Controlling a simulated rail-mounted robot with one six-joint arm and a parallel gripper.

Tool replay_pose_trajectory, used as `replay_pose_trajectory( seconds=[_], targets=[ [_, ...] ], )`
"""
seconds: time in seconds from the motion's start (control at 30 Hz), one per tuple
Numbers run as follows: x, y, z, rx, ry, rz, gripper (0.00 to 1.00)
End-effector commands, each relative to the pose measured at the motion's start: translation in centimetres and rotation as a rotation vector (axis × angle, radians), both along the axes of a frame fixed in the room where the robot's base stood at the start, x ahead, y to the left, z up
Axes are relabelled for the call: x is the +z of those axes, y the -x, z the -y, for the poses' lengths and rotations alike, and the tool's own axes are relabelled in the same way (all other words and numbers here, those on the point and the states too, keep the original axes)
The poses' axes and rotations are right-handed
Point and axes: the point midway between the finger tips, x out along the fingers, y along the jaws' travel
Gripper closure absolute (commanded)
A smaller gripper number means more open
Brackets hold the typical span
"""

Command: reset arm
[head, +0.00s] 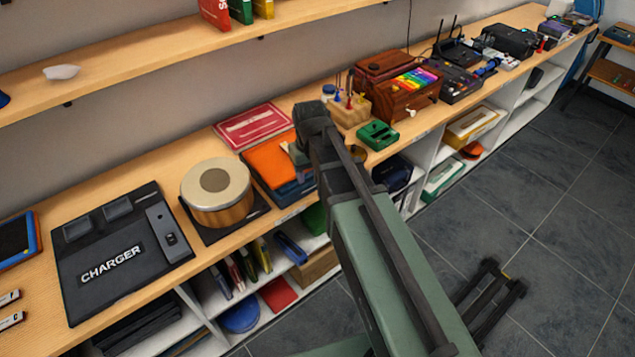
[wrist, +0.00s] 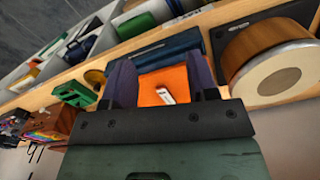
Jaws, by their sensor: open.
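My arm (head: 390,255) reaches over the counter in the head view, and its wrist hides most of my gripper there. In the wrist view my gripper (wrist: 160,66) is open, its two dark fingers spread apart. An orange item (wrist: 170,78) with a small white piece on it shows between the fingers, apparently beneath them. I cannot tell how high the fingers are above it. In the head view the orange item (head: 272,160) lies on a dark blue case (head: 290,192), partly hidden by my wrist. Nothing is seen held.
A round drum-like instrument (head: 215,193) stands left of the orange item, with a black charger (head: 120,255) farther left. A red flat box (head: 252,127) lies behind. A green device (head: 378,134) and a wooden block with pegs (head: 347,110) stand to the right. An upper shelf (head: 150,62) overhangs the back.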

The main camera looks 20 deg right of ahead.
Motion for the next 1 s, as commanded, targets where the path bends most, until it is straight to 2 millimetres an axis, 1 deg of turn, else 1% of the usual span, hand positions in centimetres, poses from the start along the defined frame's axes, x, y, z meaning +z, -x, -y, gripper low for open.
replay_pose_trajectory(
  seconds=[0.03,0.1,0.13,0.2,0.4,0.47,0.53,0.63,0.7,0.73,1.0],
  targets=[
    [0.0,5.9,0.1,-0.039,0.000,0.001,0.47],
    [0.0,9.8,0.1,-0.088,0.000,0.001,0.47],
    [0.0,10.8,0.2,-0.103,0.001,0.001,0.47],
    [0.0,11.8,0.2,-0.122,0.001,0.001,0.47],
    [0.0,11.4,0.2,-0.125,0.001,0.000,0.47],
    [-0.4,11.4,0.2,-0.124,0.001,0.000,0.47],
    [-2.1,11.4,0.2,-0.124,0.001,0.000,0.47],
    [-5.9,11.4,0.2,-0.123,0.001,0.000,0.47],
    [-7.7,11.4,0.1,-0.123,0.001,0.000,0.47],
    [-8.0,11.4,0.1,-0.123,0.001,0.000,0.47],
    [-7.8,11.4,0.1,-0.122,0.001,0.000,0.47]
  ],
)
